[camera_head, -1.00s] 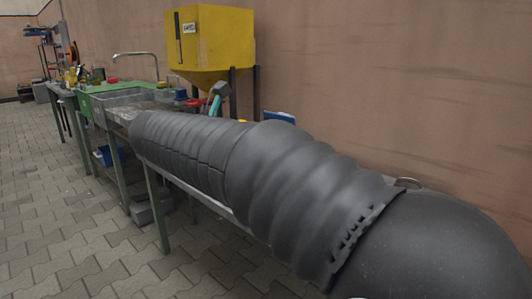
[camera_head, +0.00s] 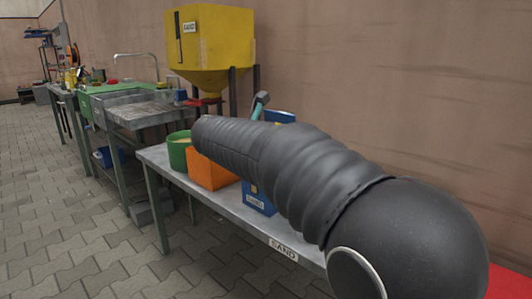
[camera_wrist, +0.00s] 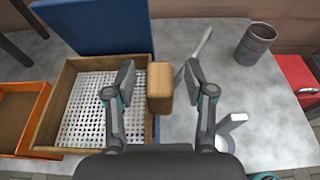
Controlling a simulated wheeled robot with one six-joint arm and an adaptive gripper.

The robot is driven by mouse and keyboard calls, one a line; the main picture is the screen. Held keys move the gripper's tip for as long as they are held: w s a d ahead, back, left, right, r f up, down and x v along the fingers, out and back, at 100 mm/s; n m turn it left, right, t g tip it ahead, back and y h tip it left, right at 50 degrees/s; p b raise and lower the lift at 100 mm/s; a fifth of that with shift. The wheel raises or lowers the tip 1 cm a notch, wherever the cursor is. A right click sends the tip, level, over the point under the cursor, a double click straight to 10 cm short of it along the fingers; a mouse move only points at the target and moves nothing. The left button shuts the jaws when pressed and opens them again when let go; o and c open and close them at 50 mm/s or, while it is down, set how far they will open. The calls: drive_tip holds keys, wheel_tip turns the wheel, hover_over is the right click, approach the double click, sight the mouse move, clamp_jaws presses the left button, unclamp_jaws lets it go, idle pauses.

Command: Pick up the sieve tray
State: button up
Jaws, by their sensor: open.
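The sieve tray (camera_wrist: 53,98), a wooden frame with a white perforated bottom, lies left of centre in the wrist view. It appears to sit in the top of a blue box, whose side also shows in the head view (camera_head: 254,199). A wooden block (camera_wrist: 160,90), which looks like the tray's handle, stands out at its right side. My gripper (camera_wrist: 158,82) is open, with one finger on each side of this block in the picture. Whether the fingers touch it, or how far above it they are, I cannot tell. In the head view my arm hides the tray.
A blue panel (camera_wrist: 98,28) stands behind the tray. An orange box (camera_wrist: 24,110) is at its left. A dark cup (camera_wrist: 255,44), a pale tool (camera_wrist: 200,48) and a red object (camera_wrist: 298,75) lie right. A green bucket (camera_head: 179,152) and yellow hopper (camera_head: 210,45) stand farther back.

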clamp_jaws()
drive_tip(key=shift+r, duration=0.1)
idle(0.3)
